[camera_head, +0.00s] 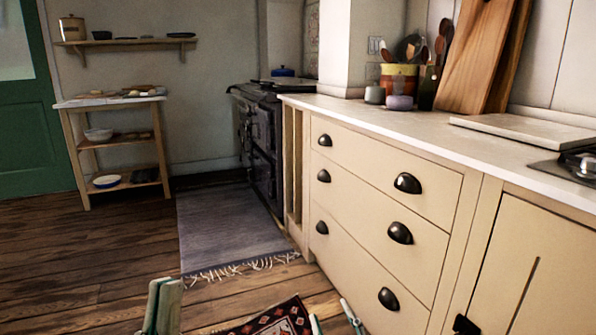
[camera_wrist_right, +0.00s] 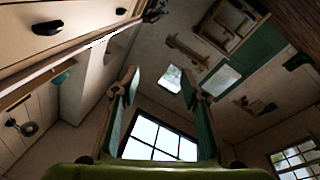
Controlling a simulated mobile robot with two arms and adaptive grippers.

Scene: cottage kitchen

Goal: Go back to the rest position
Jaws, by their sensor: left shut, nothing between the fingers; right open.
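My left gripper (camera_head: 162,305) shows at the bottom edge of the head view, left of centre. Its pale green fingers are together with nothing between them. My right gripper (camera_head: 334,320) shows at the bottom edge, further right, near the drawers. Only the tips of its fingers are in the picture, and they are apart. In the right wrist view the right gripper (camera_wrist_right: 163,82) has its two fingers spread wide, with nothing between them. Behind the gap I see a window (camera_wrist_right: 160,138). Most of both arms is out of view.
Cream drawers (camera_head: 385,205) under a pale worktop (camera_head: 430,135) run along the right. A dark stove (camera_head: 262,135) stands beyond them. A blue-grey rug (camera_head: 228,225) and a patterned rug (camera_head: 275,322) lie on the wooden floor. A shelf stand (camera_head: 85,160) is at the back left. The floor at left is clear.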

